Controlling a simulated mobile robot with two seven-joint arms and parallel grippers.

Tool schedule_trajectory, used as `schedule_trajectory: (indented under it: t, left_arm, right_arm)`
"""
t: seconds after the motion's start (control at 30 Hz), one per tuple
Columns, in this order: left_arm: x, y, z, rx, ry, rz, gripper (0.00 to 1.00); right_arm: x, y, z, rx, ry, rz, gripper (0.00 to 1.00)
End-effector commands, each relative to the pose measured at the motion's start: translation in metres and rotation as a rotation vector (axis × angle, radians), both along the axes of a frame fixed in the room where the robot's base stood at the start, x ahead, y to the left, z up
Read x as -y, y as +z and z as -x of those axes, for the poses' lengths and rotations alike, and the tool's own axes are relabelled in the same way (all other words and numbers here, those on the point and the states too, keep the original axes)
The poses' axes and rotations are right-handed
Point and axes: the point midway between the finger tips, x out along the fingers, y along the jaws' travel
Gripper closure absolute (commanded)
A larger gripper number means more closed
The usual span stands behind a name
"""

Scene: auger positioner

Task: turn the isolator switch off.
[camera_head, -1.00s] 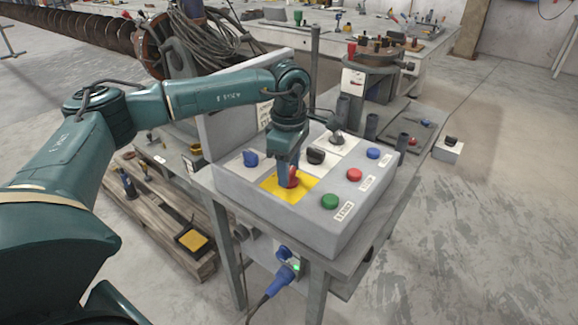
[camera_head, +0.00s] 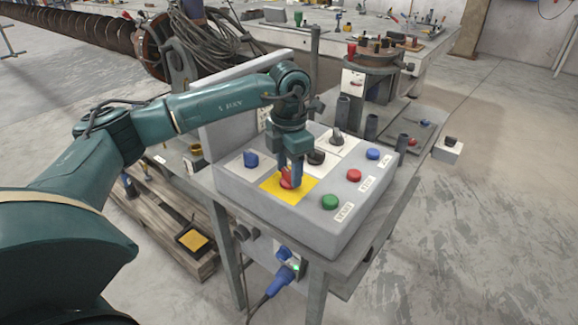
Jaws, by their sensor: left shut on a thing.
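The isolator switch is a red knob (camera_head: 286,181) on a yellow plate (camera_head: 270,186) at the front left of a grey control box (camera_head: 310,224). My left gripper (camera_head: 291,178) points down from above and is shut on the red knob. The fingers hide part of the knob, so its exact angle is hard to tell. My right gripper is not in view.
The box top also carries a blue knob (camera_head: 251,159), a black knob (camera_head: 316,157), a green button (camera_head: 330,202), a red button (camera_head: 354,175) and a blue button (camera_head: 373,154). A blue plug (camera_head: 284,273) with a cable sits below.

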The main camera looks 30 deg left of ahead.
Motion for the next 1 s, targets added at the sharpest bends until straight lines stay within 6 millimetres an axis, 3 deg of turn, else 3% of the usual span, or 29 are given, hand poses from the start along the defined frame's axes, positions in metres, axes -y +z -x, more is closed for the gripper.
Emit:
schedule_trajectory:
  t: [0.5,1.0]
  left_arm:
    - [0.0001,0.0017,-0.0009,0.004,0.335,0.001,0.79]
    - [-0.0001,0.0016,-0.0011,0.005,0.398,0.001,0.79]
  right_arm:
    - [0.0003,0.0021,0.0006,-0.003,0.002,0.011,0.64]
    - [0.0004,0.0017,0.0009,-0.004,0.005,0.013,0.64]
